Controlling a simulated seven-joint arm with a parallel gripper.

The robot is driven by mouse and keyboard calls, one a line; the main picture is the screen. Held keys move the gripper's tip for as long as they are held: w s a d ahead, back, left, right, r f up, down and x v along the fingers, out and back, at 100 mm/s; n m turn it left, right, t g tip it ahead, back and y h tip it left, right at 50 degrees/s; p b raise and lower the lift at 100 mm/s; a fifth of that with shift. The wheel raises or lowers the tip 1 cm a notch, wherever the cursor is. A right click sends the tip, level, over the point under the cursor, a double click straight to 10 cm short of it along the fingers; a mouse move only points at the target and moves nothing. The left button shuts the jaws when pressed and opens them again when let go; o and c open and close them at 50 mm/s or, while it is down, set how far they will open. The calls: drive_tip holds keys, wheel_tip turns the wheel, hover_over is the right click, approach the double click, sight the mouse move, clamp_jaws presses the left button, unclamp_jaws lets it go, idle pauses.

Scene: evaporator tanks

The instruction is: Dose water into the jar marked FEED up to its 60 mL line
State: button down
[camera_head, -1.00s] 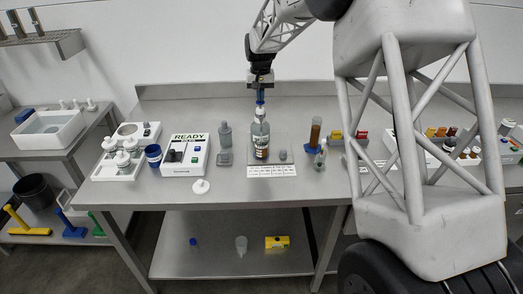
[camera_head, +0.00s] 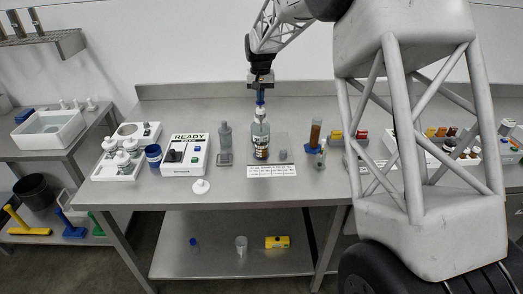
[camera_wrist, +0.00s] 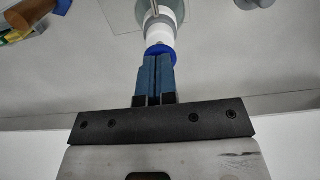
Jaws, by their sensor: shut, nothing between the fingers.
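A clear bottle (camera_head: 261,142) with a dark orange-brown label stands on a plate near the middle of the bench. It has a white collar and a blue top, and the blue top (camera_wrist: 160,50) also shows in the wrist view. My gripper (camera_head: 260,99) is shut and empty, pointing down right above this top. Its blue fingertips (camera_wrist: 155,62) are at or touching the top; I cannot tell if they press it. A clear narrow-necked vessel (camera_head: 225,142) stands to the left of the bottle. No FEED mark or 60 mL line is readable.
A printed card (camera_head: 272,171) lies before the bottle. An amber tube (camera_head: 315,133) stands to the right. The front bench edge is mostly clear, with a white round lid (camera_head: 201,187).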

drive_tip(key=shift+r, duration=2)
drive_tip(key=shift+f, duration=0.2)
drive_tip(key=shift+f, duration=2.5)
drive_tip(key=shift+r, duration=2.65)
drive_tip(key=shift+f, duration=0.35)
